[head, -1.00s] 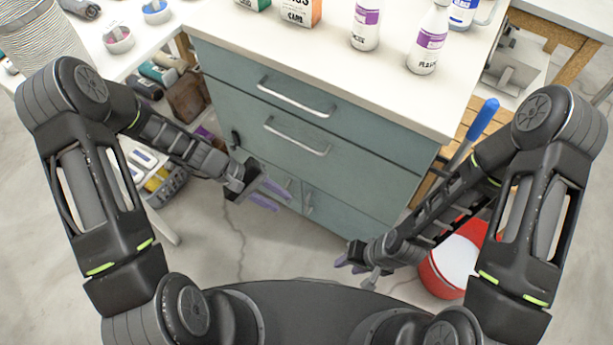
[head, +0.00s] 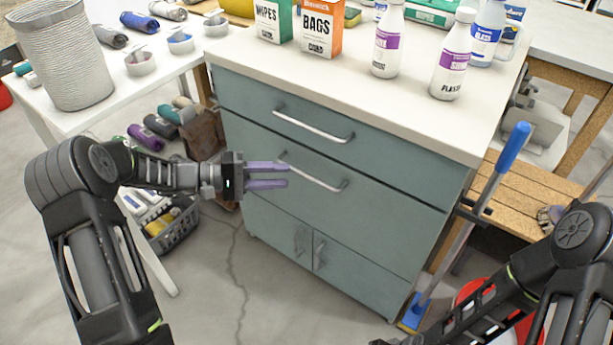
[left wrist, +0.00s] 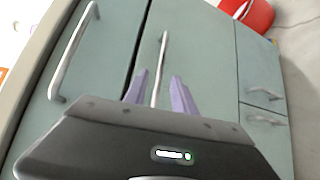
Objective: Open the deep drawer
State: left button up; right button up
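The grey-green cabinet (head: 330,215) has a shallow top drawer (head: 240,98) and a deep drawer (head: 380,205) below it. Both fronts look flush and closed. The deep drawer's silver bar handle (head: 318,174) also shows in the left wrist view (left wrist: 163,50). My left gripper (head: 287,176) is open, its purple fingers pointing at the left part of this handle. In the left wrist view the handle appears between the two fingertips (left wrist: 158,78); contact cannot be told. My right arm is at the lower right, its fingers outside the picture.
Bottles and boxes stand on the cabinet top (head: 350,70). Two small doors (head: 310,248) are below the deep drawer. A white table (head: 110,70) stands left. A blue-handled broom (head: 500,170) and wooden bench (head: 530,190) are right. The floor in front is clear.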

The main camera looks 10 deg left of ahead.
aim_at(306, 174)
pick_arm(q)
jog(key=b+x, duration=0.1)
jog(key=x, duration=0.6)
jog(key=shift+d, duration=0.1)
grip_shut()
dwell(1.3)
